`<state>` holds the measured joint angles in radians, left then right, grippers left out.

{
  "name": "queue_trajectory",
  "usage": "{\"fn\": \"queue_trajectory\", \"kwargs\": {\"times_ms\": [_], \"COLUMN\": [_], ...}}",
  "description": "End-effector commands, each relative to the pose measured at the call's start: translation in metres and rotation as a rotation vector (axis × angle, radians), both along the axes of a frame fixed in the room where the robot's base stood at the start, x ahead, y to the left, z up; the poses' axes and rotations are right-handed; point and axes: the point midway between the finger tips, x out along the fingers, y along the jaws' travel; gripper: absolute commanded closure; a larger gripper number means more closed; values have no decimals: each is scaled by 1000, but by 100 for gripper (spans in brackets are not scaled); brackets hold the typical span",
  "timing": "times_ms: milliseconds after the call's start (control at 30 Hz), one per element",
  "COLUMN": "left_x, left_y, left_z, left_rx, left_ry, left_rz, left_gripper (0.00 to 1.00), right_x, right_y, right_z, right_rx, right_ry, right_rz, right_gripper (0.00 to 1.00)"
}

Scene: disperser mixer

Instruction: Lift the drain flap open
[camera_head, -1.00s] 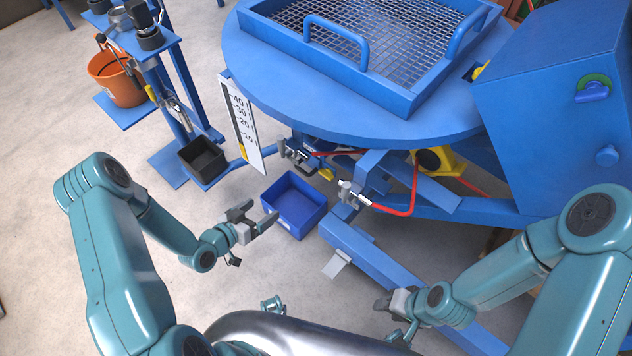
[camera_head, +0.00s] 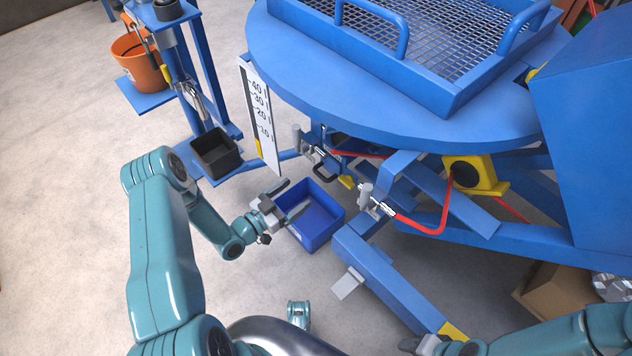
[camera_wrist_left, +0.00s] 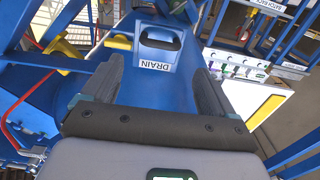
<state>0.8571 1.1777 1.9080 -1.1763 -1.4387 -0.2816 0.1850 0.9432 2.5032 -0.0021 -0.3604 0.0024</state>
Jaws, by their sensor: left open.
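The blue drain part with the white "DRAIN" label (camera_wrist_left: 155,66) shows in the left wrist view. Its dark handle (camera_wrist_left: 160,38) sits above the label, beyond my fingertips. A dark handle under the round tank, likely the same one, shows in the head view (camera_head: 324,168). My right gripper (camera_head: 420,345) is partly cut off at the bottom edge.
A blue bin (camera_head: 336,222) stands on the floor below the drain area. A red hose (camera_head: 428,229), a metal valve (camera_head: 376,203) and a blue leg (camera_head: 380,275) lie to the right. A black bin (camera_head: 215,152) and white scale (camera_head: 262,120) are left.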

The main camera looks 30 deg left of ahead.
Motion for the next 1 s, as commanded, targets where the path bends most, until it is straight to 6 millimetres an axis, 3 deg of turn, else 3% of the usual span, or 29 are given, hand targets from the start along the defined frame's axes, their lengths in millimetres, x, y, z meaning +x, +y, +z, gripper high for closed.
{"fn": "queue_trajectory", "kwargs": {"times_ms": [200,367,767,967,1000], "left_x": [49,71,80,80,80], "left_y": [-19,-26,-29,-29,-29], "left_z": [-2,-1,0,0,0], "left_rx": [2,1,-1,-2,-1], "left_ry": [-2,0,1,2,3], "left_rz": [-7,-6,-4,-5,-5], "left_gripper": [12,12,12,74,79], "right_x": [3,4,4,4,4], "right_y": [-2,-4,-4,-4,-4], "right_z": [-13,-17,-17,-17,-17], "right_rx": [-2,-3,-3,-3,-3], "right_ry": [-5,-7,-8,-8,-8], "right_rz": [-10,-14,-16,-16,-16], "right_gripper": [54,54,54,54,54]}}
